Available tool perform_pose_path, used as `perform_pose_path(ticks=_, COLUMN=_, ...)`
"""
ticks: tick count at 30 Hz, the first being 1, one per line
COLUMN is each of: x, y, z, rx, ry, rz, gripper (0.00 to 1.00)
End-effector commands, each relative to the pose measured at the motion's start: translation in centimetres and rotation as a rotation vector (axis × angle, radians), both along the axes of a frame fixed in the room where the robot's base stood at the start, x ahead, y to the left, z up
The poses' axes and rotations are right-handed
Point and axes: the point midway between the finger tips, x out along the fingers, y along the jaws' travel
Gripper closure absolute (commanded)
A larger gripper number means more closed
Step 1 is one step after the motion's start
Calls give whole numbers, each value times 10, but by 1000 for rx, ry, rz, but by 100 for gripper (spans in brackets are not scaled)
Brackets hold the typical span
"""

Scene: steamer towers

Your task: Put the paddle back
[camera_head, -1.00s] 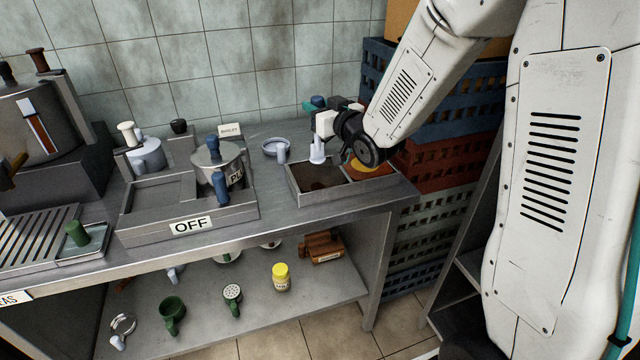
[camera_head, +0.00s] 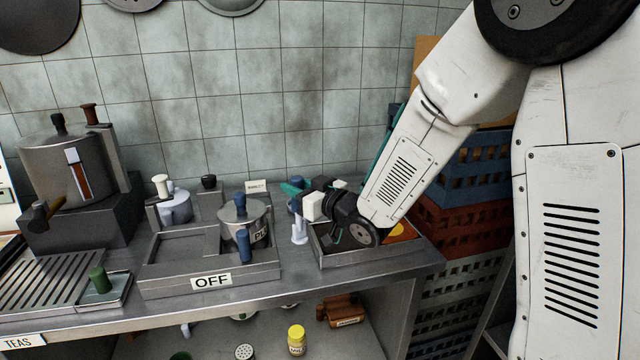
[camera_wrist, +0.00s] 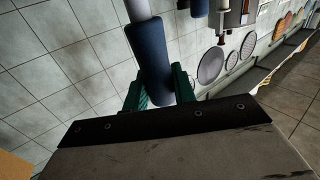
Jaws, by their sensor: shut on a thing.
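My gripper (camera_head: 297,189) is shut on the blue handle of the paddle (camera_head: 299,229), seen in the head view just left of a two-part tray. The paddle hangs roughly upright, with its pale end below the fingers. I cannot tell whether that end touches the counter. In the wrist view the blue handle (camera_wrist: 152,60) lies between the teal fingers, and a pale shaft continues beyond it. The tray (camera_head: 345,262) has a dark left part and an orange-yellow right part, largely covered by my arm. No holder for the paddle can be made out clearly.
A lidded pot (camera_head: 258,217) with blue handles stands in a grey unit marked OFF (camera_head: 211,281). A small sign (camera_head: 256,187) stands behind. A large urn (camera_head: 50,170) is at left. Stacked crates (camera_head: 470,190) are at right. The tiled wall closes the back.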

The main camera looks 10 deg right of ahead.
Motion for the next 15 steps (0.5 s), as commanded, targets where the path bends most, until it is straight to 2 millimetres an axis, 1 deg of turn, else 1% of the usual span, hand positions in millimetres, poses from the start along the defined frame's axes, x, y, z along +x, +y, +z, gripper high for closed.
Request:
perform_pose_path(ticks=1, x=-3, y=5, z=0, rx=3, ry=-2, rz=23, gripper=100)
perform_pose_path(ticks=4, x=-5, y=9, z=1, rx=9, ry=-4, rz=45, gripper=100)
perform_pose_path(ticks=11, x=-5, y=9, z=1, rx=14, ry=-4, rz=44, gripper=100)
perform_pose_path(ticks=15, x=-5, y=8, z=-2, rx=13, ry=-3, rz=44, gripper=100)
